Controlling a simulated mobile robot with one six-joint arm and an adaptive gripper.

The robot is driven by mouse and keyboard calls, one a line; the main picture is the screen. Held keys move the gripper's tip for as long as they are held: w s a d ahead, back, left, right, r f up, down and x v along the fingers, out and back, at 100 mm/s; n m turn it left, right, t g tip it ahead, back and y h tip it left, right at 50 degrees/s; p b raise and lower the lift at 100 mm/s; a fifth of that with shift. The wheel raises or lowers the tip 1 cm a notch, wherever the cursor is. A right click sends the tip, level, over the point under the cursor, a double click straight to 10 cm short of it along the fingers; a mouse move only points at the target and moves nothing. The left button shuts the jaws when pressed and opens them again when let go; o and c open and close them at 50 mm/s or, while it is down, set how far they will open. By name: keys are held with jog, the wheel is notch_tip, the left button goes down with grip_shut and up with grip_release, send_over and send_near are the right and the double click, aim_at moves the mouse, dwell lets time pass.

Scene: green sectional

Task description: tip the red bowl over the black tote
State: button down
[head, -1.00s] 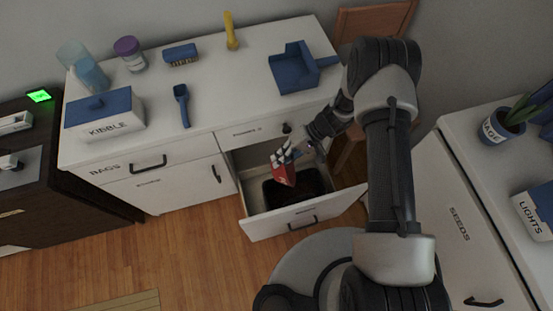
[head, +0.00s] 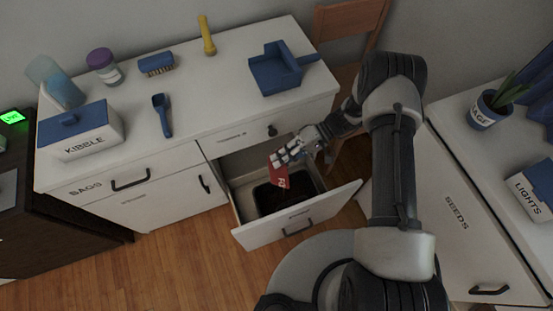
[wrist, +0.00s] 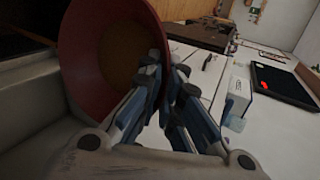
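The red bowl (head: 279,178) is steeply tilted, with pale lettering on its outer side, above the open drawer in the head view. In the wrist view the bowl (wrist: 84,75) stands nearly on edge, with a brownish inside. My gripper (head: 292,155) is shut on the bowl's rim; its fingers (wrist: 164,85) overlap the rim in the wrist view. The black tote (head: 318,183) sits inside the drawer, below the bowl. The bowl and gripper hide part of the tote, and its inside is too dark to make out contents.
The open drawer (head: 252,236) juts out from the white counter. On the counter stand a kibble box (head: 82,138), a blue scoop (head: 162,115), a brush (head: 157,65), a jar (head: 104,67), a yellow flashlight (head: 206,36) and a blue dustpan (head: 278,70). A wooden chair (head: 350,20) stands behind.

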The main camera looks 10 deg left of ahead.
jog(key=a+h+p, duration=0.1)
jog(key=p, duration=0.2)
jog(key=s+a+t+h+p, duration=0.1)
jog(key=p, duration=0.2)
jog(key=a+h+p, duration=0.1)
jog(key=p, duration=0.2)
jog(key=shift+s+a+f, duration=0.1)
jog(key=shift+s+a, duration=0.2)
jog(key=shift+a, duration=0.1)
jog(key=s+a+f+m+t+h+b, duration=0.1)
jog(key=a+f+t+h+b, duration=0.1)
jog(key=a+f+h+b, duration=0.2)
jog(key=s+a+f+t+h+b, duration=0.1)
jog(key=a+f+t+h+b, duration=0.2)
jog(key=f+h, duration=0.6)
jog(key=shift+s+a+f+m+b, duration=0.25)
jog(key=shift+a+f+m+b, duration=0.15)
jog(key=shift+b, duration=0.6)
jog(key=shift+d, duration=0.1)
jog(key=shift+r, duration=0.1)
